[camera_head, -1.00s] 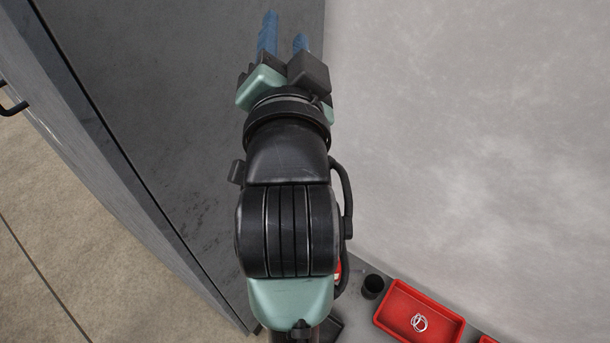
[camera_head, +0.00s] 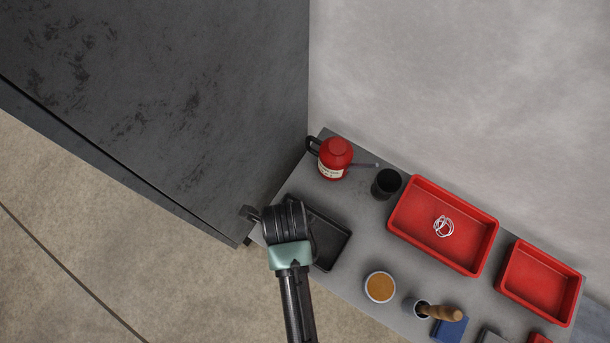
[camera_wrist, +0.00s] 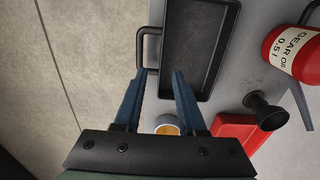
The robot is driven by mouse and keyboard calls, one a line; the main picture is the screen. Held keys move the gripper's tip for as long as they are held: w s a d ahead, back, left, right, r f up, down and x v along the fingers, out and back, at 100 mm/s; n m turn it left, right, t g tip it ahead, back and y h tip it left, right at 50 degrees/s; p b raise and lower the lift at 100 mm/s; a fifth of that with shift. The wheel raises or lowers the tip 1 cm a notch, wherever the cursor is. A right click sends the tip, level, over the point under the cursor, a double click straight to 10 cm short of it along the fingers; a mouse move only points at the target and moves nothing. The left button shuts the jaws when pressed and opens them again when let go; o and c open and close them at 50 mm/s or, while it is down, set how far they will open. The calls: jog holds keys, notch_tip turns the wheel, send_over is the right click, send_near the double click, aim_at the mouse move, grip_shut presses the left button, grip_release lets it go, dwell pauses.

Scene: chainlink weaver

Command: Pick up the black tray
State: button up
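The black tray (camera_head: 333,238) lies on the grey worktop at its left end in the head view, partly covered by my arm. In the wrist view the tray (camera_wrist: 203,45) is a long, shallow, empty rectangle at the top centre. My gripper (camera_wrist: 160,74) is open, with two blue fingers apart and nothing between them. In the wrist view the fingertips appear at the tray's lower left, near the worktop edge. The height gap to the tray cannot be told. In the head view the fingers are hidden below my wrist.
An orange-filled cup (camera_head: 380,287) is in front. A dark cabinet (camera_head: 170,90) rises at left.

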notch_tip(320, 180, down, 6)
jog(key=b, duration=0.2)
jog(key=shift+b, duration=0.35)
notch_tip(320, 180, down, 5)
jog(key=b, duration=0.4)
jog(key=shift+d+f, duration=0.1)
grip_shut()
dwell(0.8)
